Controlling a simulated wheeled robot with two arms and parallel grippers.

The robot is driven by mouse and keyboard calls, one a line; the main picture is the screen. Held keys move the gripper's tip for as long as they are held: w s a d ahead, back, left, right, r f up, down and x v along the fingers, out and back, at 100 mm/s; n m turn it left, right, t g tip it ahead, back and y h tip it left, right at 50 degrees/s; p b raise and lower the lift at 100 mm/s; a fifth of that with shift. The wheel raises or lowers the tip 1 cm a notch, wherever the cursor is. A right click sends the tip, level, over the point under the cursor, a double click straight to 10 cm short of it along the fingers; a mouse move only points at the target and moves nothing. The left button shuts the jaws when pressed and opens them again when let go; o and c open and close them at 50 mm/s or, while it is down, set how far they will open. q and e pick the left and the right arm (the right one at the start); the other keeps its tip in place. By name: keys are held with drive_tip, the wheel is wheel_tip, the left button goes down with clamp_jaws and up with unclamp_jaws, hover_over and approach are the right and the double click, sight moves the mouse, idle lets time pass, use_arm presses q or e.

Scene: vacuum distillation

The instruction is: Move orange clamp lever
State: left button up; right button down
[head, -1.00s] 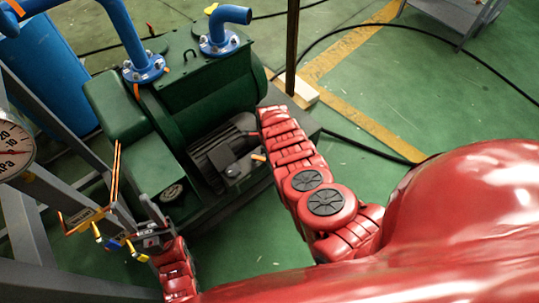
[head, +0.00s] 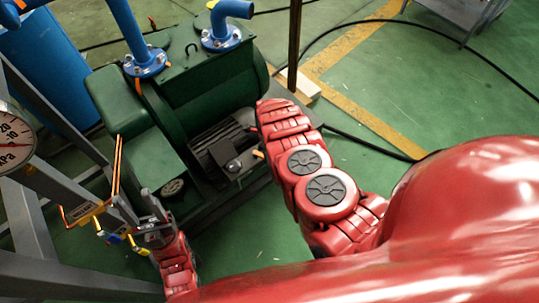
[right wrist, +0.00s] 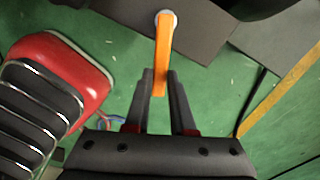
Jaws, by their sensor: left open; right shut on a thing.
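The orange clamp lever (right wrist: 164,45) hangs from a round pale pivot in the right wrist view. Its lower end lies between the fingertips of my right gripper (right wrist: 160,82), which is shut on it. In the head view only a small orange tip (head: 258,154) shows beside the motor, and my red right arm hides the right gripper. My left gripper (head: 150,218) is open and empty, close to the small valves at the lower left.
A green pump (head: 210,85) with blue pipes fills the upper left. A grey frame with a pressure gauge (head: 14,140) and small coloured valve handles (head: 115,238) stands at the left. Green floor (head: 420,90) with a black cable is open at the right.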

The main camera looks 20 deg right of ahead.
drive_tip(key=shift+s+a, duration=0.15)
idle(0.3)
drive_tip(key=c, duration=0.8)
unclamp_jaws()
drive_tip(key=shift+o, duration=0.2)
drive_tip(key=shift+r, duration=0.1)
drive_tip(key=shift+w+r, duration=0.2)
drive_tip(key=shift+r, duration=0.1)
wheel_tip(320, 180, up, 17)
drive_tip(key=p, duration=0.3)
drive_tip(key=shift+f, duration=0.2)
drive_tip(key=shift+s, duration=0.1)
